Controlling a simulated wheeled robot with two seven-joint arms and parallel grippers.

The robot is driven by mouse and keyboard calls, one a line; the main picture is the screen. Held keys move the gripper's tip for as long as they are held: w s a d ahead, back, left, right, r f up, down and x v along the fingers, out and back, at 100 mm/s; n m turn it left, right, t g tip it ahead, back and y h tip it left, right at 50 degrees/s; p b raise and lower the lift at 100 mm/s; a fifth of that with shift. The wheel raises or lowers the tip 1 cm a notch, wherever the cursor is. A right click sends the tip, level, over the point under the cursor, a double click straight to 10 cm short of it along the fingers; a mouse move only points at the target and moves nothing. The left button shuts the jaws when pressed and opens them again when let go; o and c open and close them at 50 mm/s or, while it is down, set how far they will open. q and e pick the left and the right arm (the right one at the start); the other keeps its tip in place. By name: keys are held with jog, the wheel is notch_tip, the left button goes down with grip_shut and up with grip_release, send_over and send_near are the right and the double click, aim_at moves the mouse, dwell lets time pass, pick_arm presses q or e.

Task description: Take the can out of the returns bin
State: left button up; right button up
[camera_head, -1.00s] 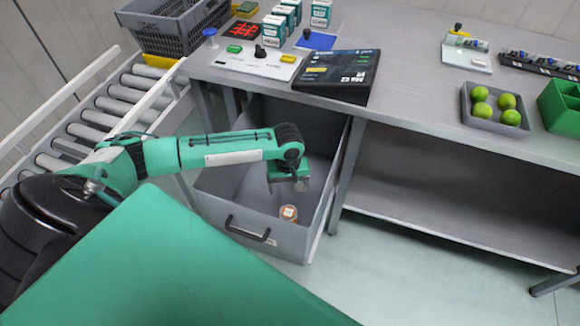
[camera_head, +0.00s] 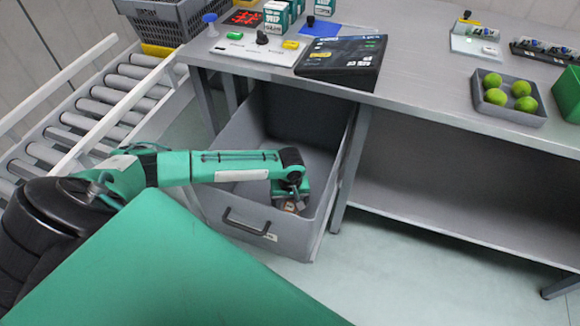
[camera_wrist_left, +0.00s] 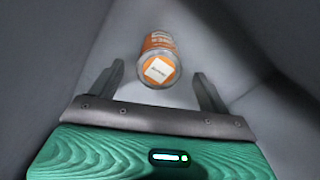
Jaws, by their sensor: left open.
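The returns bin (camera_head: 222,206) is a grey, open-topped bin with a black handle, below the left part of the worktable in the head view. An orange can with a white label (camera_wrist_left: 160,64) lies in it, seen end-on in the left wrist view. In the head view the can (camera_head: 291,207) is mostly hidden by my gripper. My left gripper (camera_wrist_left: 160,85) is open, one finger to each side of the can's near end, and I cannot tell whether it touches. It reaches down inside the bin in the head view (camera_head: 295,203). My right gripper is out of view.
The worktable (camera_head: 430,90) stands above and behind the bin, with a black panel (camera_head: 342,62) near its edge. A tray of limes (camera_head: 508,110) sits to the right. A roller conveyor (camera_head: 90,125) is at the left. The bin's walls surround my gripper.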

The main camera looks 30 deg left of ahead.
aim_at(290, 206)
pick_arm(q)
jog(key=f, duration=0.2)
jog(key=f+b, duration=0.1)
jog(key=f, duration=0.2)
jog(key=shift+w+a+f, duration=0.1)
jog(key=shift+w+a, duration=0.05)
jog(key=shift+w, duration=0.05)
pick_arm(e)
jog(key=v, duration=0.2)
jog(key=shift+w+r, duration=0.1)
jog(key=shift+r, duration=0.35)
pick_arm(q)
jog(key=c, duration=1.3)
